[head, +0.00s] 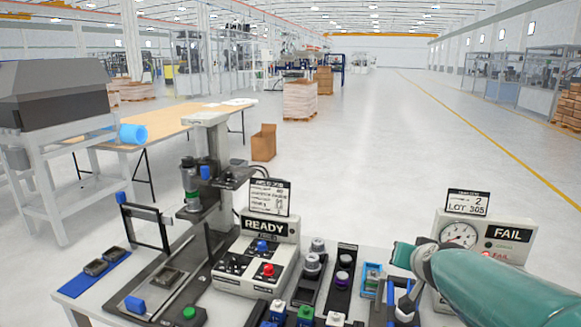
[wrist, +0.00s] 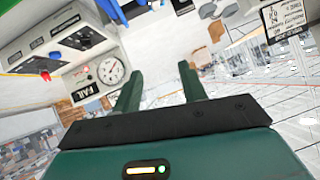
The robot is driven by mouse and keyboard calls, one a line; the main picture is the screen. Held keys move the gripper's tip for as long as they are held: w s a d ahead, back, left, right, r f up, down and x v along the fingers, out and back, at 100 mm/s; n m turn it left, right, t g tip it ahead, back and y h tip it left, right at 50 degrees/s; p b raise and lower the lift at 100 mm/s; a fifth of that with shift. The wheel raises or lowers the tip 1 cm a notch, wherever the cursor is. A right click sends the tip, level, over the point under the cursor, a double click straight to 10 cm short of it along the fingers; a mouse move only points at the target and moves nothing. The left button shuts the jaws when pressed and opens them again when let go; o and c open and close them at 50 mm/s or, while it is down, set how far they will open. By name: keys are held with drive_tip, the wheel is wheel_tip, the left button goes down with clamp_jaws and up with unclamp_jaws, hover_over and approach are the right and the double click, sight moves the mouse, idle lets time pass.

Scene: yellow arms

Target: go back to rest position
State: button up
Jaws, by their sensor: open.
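My gripper (wrist: 159,84) shows in the wrist view with its two dark green fingers apart and nothing between them. In the head view my teal arm reaches in from the lower right, in front of the gauge box (head: 458,232) marked FAIL; the fingertips are hard to make out there. In the wrist view the gauge box (wrist: 93,78) lies left of the fingers, tilted in the picture. I see no contact between the fingers and any object.
A control box (head: 257,262) marked READY, a press stand (head: 205,160) and several small parts in dark trays crowd the workbench. A lot card (head: 467,203) stands above the gauge box. A wooden table (head: 180,125) is behind; open floor (head: 390,150) lies beyond the bench.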

drive_tip(key=s+a+f+n+g, duration=0.1)
drive_tip(key=s+a, duration=0.4)
drive_tip(key=s, duration=0.7)
drive_tip(key=s+a+f+n+g+y, duration=0.1)
drive_tip(key=s+a, duration=0.5)
drive_tip(key=s, duration=0.6)
drive_tip(key=f+n+g, duration=0.1)
drive_tip(key=n+g, duration=0.1)
drive_tip(key=g, duration=0.1)
drive_tip(key=shift+y, duration=0.3)
drive_tip(key=shift+f, duration=0.1)
